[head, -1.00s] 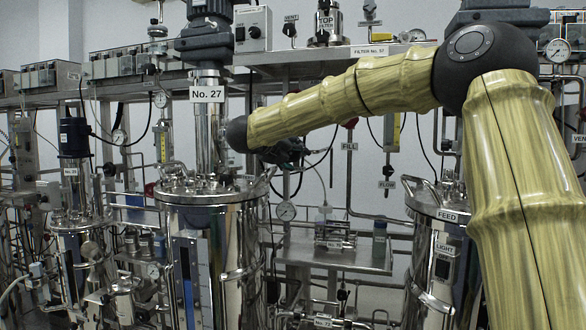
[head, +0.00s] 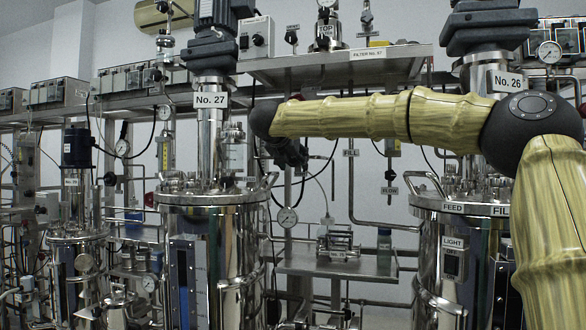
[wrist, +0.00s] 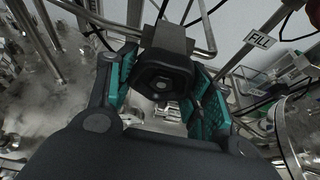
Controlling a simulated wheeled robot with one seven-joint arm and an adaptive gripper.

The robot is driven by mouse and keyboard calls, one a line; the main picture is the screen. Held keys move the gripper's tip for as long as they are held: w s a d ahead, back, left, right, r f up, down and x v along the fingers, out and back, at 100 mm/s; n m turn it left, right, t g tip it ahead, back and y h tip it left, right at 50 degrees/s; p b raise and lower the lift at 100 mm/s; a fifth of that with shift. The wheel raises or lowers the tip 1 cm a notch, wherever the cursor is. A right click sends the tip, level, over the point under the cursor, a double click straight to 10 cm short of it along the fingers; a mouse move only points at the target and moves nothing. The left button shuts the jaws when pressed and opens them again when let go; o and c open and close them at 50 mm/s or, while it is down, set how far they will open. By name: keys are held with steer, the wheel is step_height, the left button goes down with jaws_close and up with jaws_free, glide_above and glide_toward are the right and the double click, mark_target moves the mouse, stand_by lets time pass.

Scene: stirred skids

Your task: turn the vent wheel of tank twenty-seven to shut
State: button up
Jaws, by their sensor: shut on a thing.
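Tank twenty-seven (head: 215,225) is the shiny steel vessel left of centre in the head view, with a "No. 27" plate (head: 211,100) on its column. I cannot tell whether this part is the vent wheel; no wheel rim shows clearly.
A steel shelf (head: 330,68) runs above my forearm. Tank 26 (head: 455,265) stands to the right. A "FILL" tag shows in the wrist view (wrist: 261,41).

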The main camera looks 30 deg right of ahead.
stand_by(0.6)
steer(key=o, duration=1.1)
steer(key=shift+d, duration=0.1)
steer(key=shift+c, duration=0.2)
steer(key=v, duration=1.2)
steer(key=shift+s+f, duration=0.1)
